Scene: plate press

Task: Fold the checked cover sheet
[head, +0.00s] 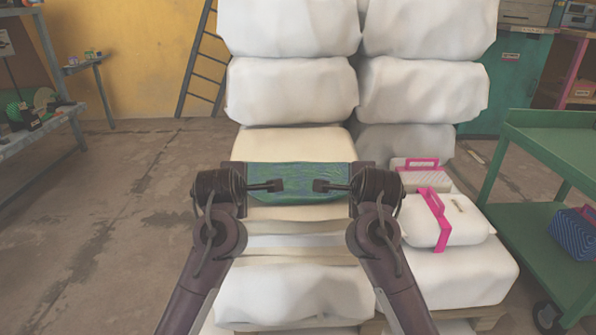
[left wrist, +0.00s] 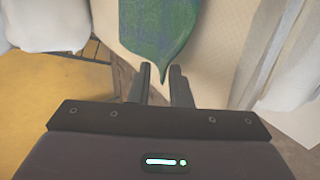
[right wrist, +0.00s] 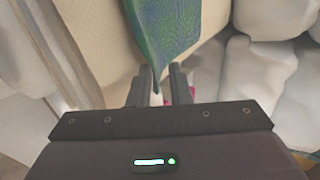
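The cover sheet (head: 300,172) looks blue-green with a fine swirling pattern rather than clear checks. It spans between my two arms in front of the pale stack. In the left wrist view the sheet (left wrist: 160,32) narrows to a point between the fingers of my left gripper (left wrist: 161,75). In the right wrist view it (right wrist: 165,28) narrows the same way between the fingers of my right gripper (right wrist: 156,78). Both grippers appear shut on it.
A pale stack (head: 295,140) stands below and behind the sheet, with tall white sacks (head: 290,90) behind. A white bundle with a pink strap (head: 455,215) lies to the right. A green cart (head: 545,135) stands at far right. The left floor (head: 110,210) is clear.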

